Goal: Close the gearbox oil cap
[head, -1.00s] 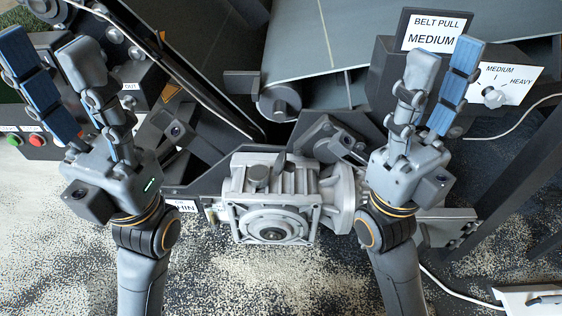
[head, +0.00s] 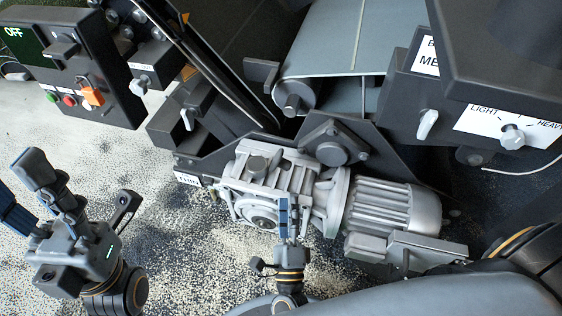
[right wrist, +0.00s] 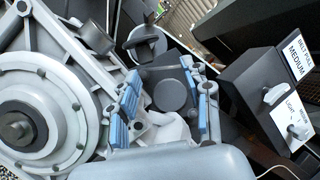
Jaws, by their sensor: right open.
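The grey gearbox (head: 238,190) stands low in the middle of the head view, and its round flange (right wrist: 62,90) fills the left of the right wrist view. A short dark cylinder (head: 258,164) rises from its top. My right gripper (head: 289,203) is open and empty, in front of the gearbox, apart from the cap. My left gripper (head: 18,180) is open and empty at the left.
A finned motor (head: 392,206) joins the gearbox on the right. A dark plate with a round boss (head: 331,153) stands behind. Control panels with knobs are at left (head: 92,75) and right (head: 470,95). The speckled floor (head: 180,235) is clear at lower left.

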